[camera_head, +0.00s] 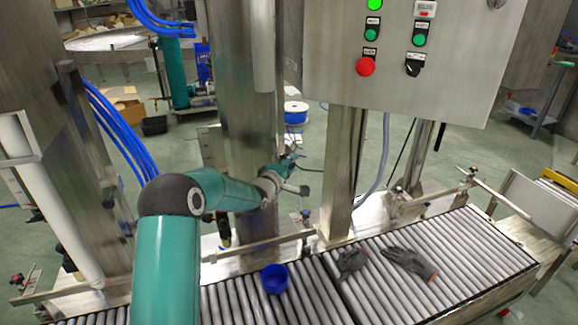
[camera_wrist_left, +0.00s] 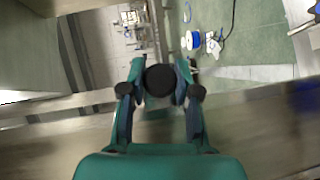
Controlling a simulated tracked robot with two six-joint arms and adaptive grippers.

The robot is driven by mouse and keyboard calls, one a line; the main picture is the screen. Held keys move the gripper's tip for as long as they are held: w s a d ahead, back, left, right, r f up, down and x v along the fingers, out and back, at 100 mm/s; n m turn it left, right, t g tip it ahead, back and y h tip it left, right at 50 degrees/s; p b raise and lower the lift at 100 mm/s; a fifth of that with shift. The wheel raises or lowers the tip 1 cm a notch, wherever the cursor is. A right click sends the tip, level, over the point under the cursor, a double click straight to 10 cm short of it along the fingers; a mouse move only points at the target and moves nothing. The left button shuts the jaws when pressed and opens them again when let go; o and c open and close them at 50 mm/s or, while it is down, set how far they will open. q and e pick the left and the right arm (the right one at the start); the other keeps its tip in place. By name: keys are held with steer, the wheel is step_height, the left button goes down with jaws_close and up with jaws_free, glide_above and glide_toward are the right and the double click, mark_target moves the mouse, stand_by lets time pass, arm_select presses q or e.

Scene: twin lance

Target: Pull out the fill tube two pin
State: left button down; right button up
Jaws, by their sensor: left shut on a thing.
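My left arm comes in from the left in the head view and ends in my left gripper (camera_head: 289,165) beside the tall steel column (camera_head: 245,100). In the left wrist view the two fingers of my left gripper (camera_wrist_left: 160,82) are closed from both sides on a dark round knob, the pin (camera_wrist_left: 160,79). The rest of the pin is hidden behind its round end. In the head view the pin cannot be made out clearly at the gripper. My right gripper is in neither view.
A roller conveyor (camera_head: 440,255) runs below, bearing a blue cup (camera_head: 275,279) and dark gloves (camera_head: 408,262). A control box (camera_head: 400,60) with buttons hangs at upper right. Blue hoses (camera_head: 115,130) hang at left. A blue spool (camera_head: 296,113) stands on the floor behind.

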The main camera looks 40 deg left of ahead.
arm_select(q)
steer(key=shift+s+d+f+b, duration=0.15)
steer(key=shift+s+d+b, duration=0.1)
steer(key=shift+d+b, duration=0.15)
steer(key=shift+s+d+f+b, duration=0.1)
steer(key=shift+s+d+b, duration=0.15)
steer(key=shift+d, duration=0.25)
steer(key=c, duration=0.8)
jaws_free()
steer(key=shift+d, duration=0.1)
steer(key=shift+r, duration=0.1)
steer(key=shift+s+r, duration=0.15)
steer(key=shift+s, duration=0.25)
steer(key=v, duration=1.1)
steer(key=shift+d, duration=0.15)
